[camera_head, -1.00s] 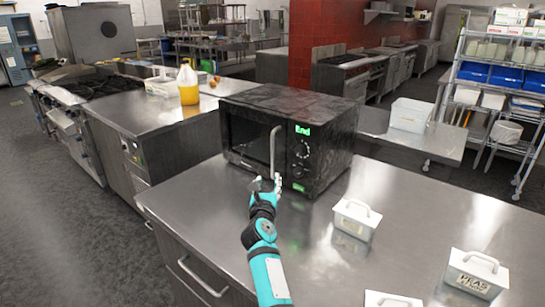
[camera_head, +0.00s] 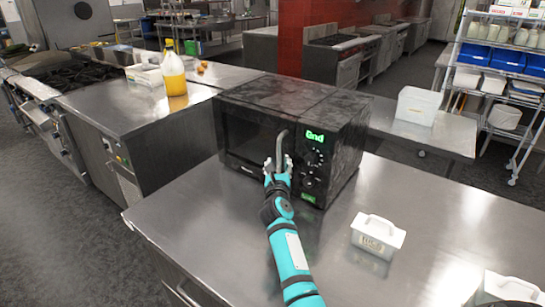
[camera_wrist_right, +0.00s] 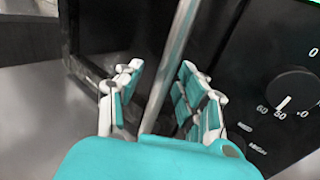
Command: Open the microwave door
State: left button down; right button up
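The black microwave (camera_head: 292,95) stands on the steel counter, its door (camera_head: 243,138) looking shut. The door's vertical grey handle (camera_head: 283,142) is on the door's right side, left of the control panel with its green "End" display. My right gripper (camera_head: 278,164) is at the lower part of the handle. In the right wrist view the handle (camera_wrist_right: 172,62) runs between the two spread fingers of the gripper (camera_wrist_right: 161,72). The fingers are open, with gaps visible on both sides of the handle. My left gripper is not in view.
A white lidded box (camera_head: 378,236) stands on the counter right of my arm, with another (camera_head: 508,290) at the lower right corner. A yellow jug (camera_head: 174,72) stands on the left counter. The counter (camera_head: 195,225) left of my arm is clear.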

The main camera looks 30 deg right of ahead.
jog(key=shift+w+d, duration=0.15)
jog(key=shift+s+r, duration=0.2)
jog(key=shift+c, duration=0.9)
grip_shut()
jog(key=shift+w+f, duration=0.1)
jog(key=shift+w, duration=0.05)
